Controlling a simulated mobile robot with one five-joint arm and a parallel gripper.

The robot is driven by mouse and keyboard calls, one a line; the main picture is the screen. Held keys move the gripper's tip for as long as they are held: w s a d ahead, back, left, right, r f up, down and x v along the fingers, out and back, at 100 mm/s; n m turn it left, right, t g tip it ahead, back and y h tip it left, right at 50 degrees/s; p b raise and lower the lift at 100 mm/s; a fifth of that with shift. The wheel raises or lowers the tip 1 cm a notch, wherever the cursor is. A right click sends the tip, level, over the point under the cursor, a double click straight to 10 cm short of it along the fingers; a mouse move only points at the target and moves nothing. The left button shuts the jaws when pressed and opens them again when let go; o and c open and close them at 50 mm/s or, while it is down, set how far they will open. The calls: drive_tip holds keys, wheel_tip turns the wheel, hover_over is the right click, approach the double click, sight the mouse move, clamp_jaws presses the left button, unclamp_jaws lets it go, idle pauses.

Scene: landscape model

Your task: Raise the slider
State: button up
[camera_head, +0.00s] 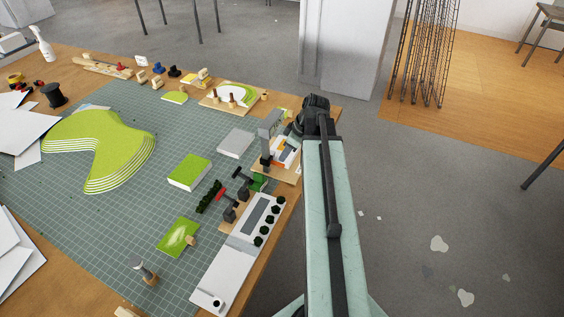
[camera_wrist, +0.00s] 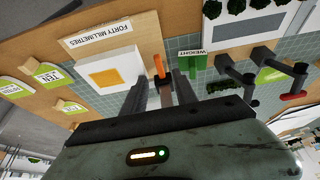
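An orange piece (camera_wrist: 158,65) shows beyond my fingertips in the wrist view, at the end of a grey part between them. It may be the slider, but I cannot tell for certain. My gripper (camera_wrist: 160,92) is open, with a dark finger on each side of that grey part. In the head view, my gripper (camera_head: 300,130) is at the table's right edge, beside a grey upright post (camera_head: 267,140). My arm hides part of this spot. A board labelled "FORTY MILLIMETRES" (camera_wrist: 98,33) holds a white block with an orange-yellow square (camera_wrist: 110,75).
A green block labelled "WEIGHT" (camera_wrist: 193,64) stands close to my right finger. Dark hammer-like tools (camera_head: 229,212) and a white tray (camera_head: 235,260) lie nearer along the table edge. A green layered terrain model (camera_head: 100,145) is on the cutting mat.

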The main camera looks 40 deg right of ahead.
sight(282, 164)
drive_tip(key=b+x, duration=0.4)
drive_tip(key=x, duration=0.2)
drive_tip(key=shift+s+d+f+b, duration=0.1)
drive_tip(key=shift+f+b, duration=0.05)
drive_tip(key=shift+b, duration=0.2)
clamp_jaws()
idle(0.9)
